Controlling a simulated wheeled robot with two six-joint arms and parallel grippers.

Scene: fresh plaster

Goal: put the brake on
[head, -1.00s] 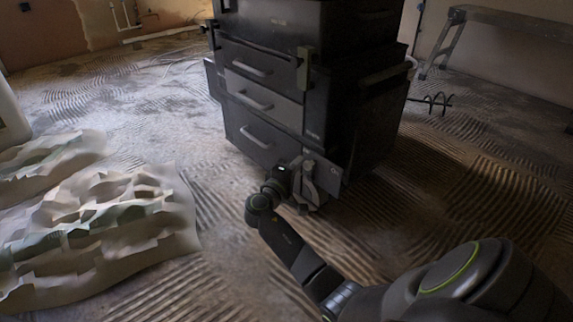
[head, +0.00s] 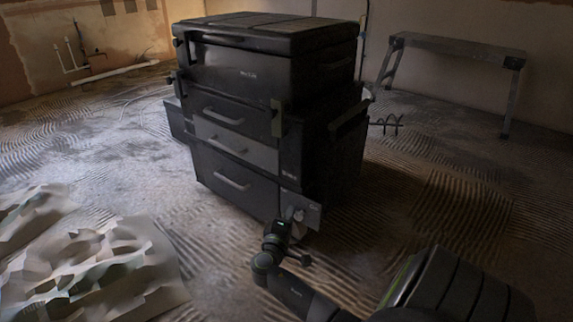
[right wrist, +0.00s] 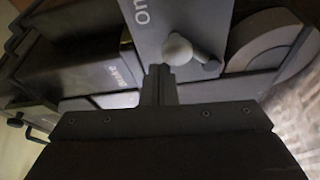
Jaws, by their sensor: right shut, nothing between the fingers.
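A black tool chest (head: 235,140) with several drawers stands on the floor. At its lower front right corner is a small grey plate (head: 313,212), with my right gripper (head: 296,222) just in front of it. My left gripper is not in view.
A grey work bench (head: 455,50) stands at the back right by the wall. A crumpled pale sheet (head: 100,265) lies on the floor at front left. Pipes (head: 115,74) run along the left wall. The ridged floor right of the chest is mostly clear.

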